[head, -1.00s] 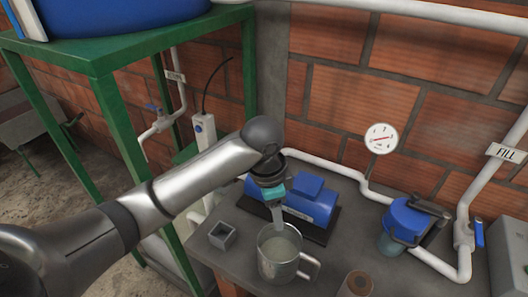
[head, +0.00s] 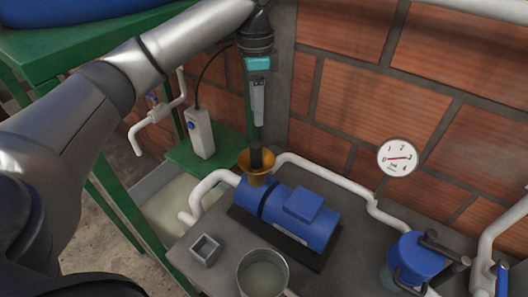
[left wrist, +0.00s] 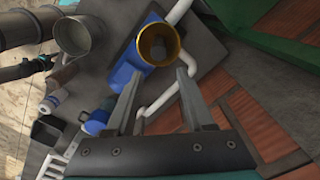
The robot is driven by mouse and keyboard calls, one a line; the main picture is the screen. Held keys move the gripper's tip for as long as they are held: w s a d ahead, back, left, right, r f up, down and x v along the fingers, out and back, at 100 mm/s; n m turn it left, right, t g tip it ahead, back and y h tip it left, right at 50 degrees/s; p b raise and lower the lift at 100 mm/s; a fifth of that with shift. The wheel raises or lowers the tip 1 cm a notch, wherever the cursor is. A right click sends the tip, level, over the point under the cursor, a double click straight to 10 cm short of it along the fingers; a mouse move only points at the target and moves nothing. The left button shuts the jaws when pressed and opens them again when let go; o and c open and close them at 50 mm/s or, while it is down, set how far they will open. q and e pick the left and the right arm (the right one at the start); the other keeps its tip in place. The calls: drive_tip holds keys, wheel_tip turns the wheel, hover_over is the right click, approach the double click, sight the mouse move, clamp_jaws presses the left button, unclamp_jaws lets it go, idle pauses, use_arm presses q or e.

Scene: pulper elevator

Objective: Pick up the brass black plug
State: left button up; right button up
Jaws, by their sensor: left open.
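The plug is a flared brass cup (head: 257,177) with a black stem standing up in its middle. It is upright on top of the left end of the blue pump (head: 300,218). In the left wrist view its brass rim (left wrist: 158,43) shows as a ring around a dark centre. My left gripper (head: 258,122) points down above the plug, with its fingers apart and empty. In the left wrist view the ring lies just beyond the left gripper's fingertips (left wrist: 158,75), roughly between them. I see no contact. My right gripper is not identifiable in either view.
A metal mug (head: 263,274) and a small square grey box (head: 205,250) stand on the dark bench near the pump. A white pipe (head: 330,180) runs behind the pump. A blue-topped filter (head: 412,250) is at right, below a gauge (head: 398,158).

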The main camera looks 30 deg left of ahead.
use_arm(q)
hover_over(256, 144)
wheel_tip(256, 144, down, 6)
drive_tip(key=shift+s+r, duration=0.15)
drive_tip(key=shift+r, duration=0.1)
wheel_tip(256, 144, down, 3)
drive_tip(key=shift+r+b, duration=0.15)
drive_tip(key=shift+b, duration=0.2)
drive_tip(key=shift+f, duration=0.85)
wheel_tip(256, 144, down, 5)
drive_tip(key=shift+r, duration=0.2)
use_arm(e)
drive_tip(key=shift+s+f, duration=0.35)
drive_tip(key=shift+s, duration=0.2)
drive_tip(key=shift+s+f, duration=0.3)
drive_tip(key=shift+s, duration=0.25)
use_arm(q)
clamp_jaws()
use_arm(e)
drive_tip(key=shift+s, duration=0.1)
